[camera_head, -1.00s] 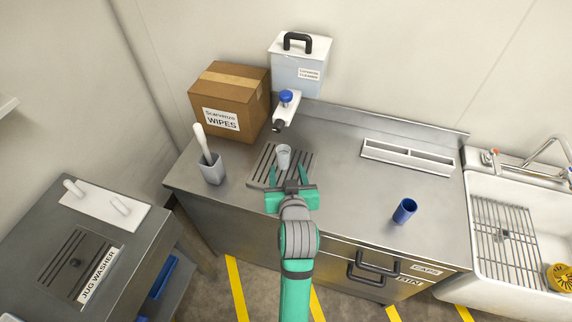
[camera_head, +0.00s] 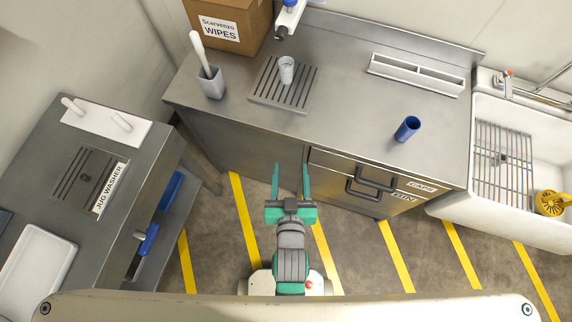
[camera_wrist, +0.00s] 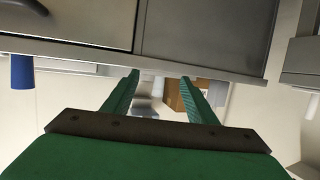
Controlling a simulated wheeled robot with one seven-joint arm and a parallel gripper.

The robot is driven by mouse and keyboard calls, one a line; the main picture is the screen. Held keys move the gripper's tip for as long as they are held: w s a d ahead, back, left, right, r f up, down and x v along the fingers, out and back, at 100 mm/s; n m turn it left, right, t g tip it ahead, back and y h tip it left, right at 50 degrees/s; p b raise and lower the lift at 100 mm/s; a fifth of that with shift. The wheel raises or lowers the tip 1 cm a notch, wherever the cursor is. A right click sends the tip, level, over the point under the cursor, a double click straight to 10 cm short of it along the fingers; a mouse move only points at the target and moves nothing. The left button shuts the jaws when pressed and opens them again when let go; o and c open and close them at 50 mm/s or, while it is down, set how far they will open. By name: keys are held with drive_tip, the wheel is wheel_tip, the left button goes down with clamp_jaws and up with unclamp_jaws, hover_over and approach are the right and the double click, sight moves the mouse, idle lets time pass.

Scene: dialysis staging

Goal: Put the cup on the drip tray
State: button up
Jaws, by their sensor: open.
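A small pale grey cup (camera_head: 287,70) stands upright on the slatted drip tray (camera_head: 267,97), towards its back part. The tray lies on the steel counter, below the dispenser tap. My gripper (camera_head: 291,167) is open and empty, in front of the counter's front edge and well apart from the cup. In the wrist view, my two green fingers (camera_wrist: 160,80) are spread with nothing between them; the cup cannot be made out clearly there.
A grey holder (camera_head: 212,84) with a white-handled tool stands left of the tray. A blue cup-like cylinder (camera_head: 407,129) stands to the right on the counter. A cardboard box (camera_head: 228,22) is at the back. Counter drawers (camera_head: 366,178) lie right of my gripper.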

drive_tip(key=a+f+v, duration=0.1)
drive_tip(key=v, duration=1.5)
drive_tip(key=shift+s+f+t, duration=0.3)
drive_tip(key=shift+s+t, duration=0.1)
